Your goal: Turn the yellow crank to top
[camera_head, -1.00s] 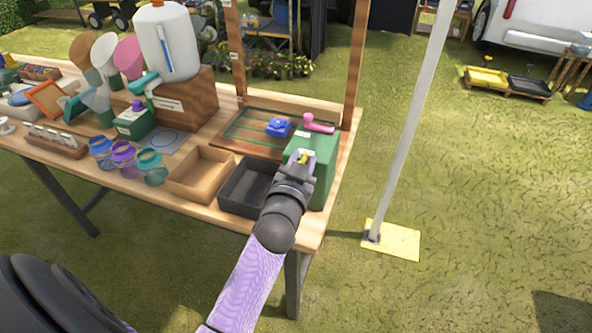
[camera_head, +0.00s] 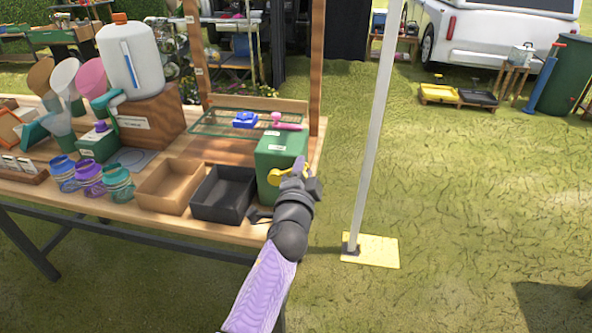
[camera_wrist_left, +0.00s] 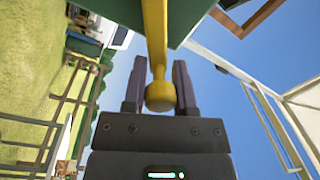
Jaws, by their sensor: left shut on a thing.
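The yellow crank (camera_head: 273,177) is on the front face of the green box (camera_head: 268,160) at the right end of the table. My left gripper (camera_head: 298,172) is at the crank, in front of the box, and partly hides it. In the left wrist view, the crank's yellow bar with its round knob (camera_wrist_left: 160,96) lies between the two fingers of my left gripper (camera_wrist_left: 160,80), which are shut on it. In the head view, the crank seems to reach sideways to the right from the box. My right gripper is not in view.
A black tray (camera_head: 222,208) and a wooden tray (camera_head: 170,207) stand left of the box. A pink-handled item (camera_head: 287,124) shows above the box's top, by a blue item (camera_head: 245,119). A white pole (camera_head: 374,130) stands to the right over open grass.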

